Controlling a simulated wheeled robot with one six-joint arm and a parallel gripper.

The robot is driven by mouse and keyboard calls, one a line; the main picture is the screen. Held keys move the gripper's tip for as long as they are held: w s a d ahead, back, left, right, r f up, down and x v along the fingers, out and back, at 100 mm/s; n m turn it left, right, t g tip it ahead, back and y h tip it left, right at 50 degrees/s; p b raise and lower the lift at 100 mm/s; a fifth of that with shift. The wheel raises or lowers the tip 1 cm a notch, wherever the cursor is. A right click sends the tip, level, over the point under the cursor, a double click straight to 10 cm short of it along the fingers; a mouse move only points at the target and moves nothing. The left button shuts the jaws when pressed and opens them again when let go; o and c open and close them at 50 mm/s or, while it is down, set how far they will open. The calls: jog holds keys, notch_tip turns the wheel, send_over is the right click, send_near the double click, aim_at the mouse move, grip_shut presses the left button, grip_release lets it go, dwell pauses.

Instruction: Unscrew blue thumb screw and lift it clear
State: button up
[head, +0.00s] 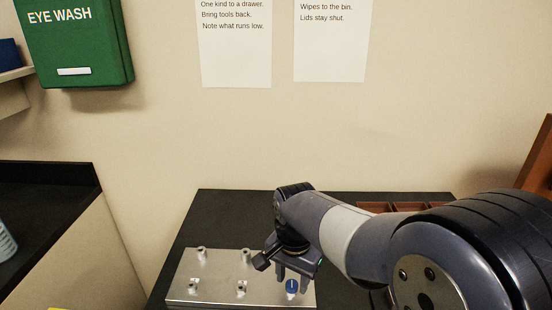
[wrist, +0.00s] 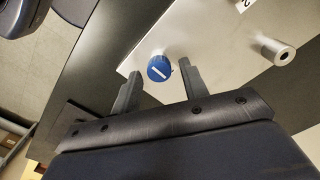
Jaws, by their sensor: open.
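The blue thumb screw (head: 292,287) stands at the right end of a silver metal plate (head: 215,270) on the black bench. It has a white mark across its round blue top and a light stem below. In the wrist view the blue thumb screw (wrist: 160,68) shows near the plate's edge, ahead of and between the two finger lines, nearer the right finger. My gripper (head: 292,272) is open and empty, just above and behind the screw. In the wrist view my gripper (wrist: 158,85) shows both fingers apart. I cannot tell whether the right finger touches the screw.
Several silver posts (head: 201,252) stand on the plate; one post (wrist: 284,56) is right of the screw in the wrist view. A brown divided tray (head: 376,207) sits at the back of the bench, partly behind my arm. The bench left of the plate is clear.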

jog(key=shift+s+f, duration=0.1)
jog(key=shift+f, duration=0.4)
dwell(0.3)
grip_shut()
dwell(0.4)
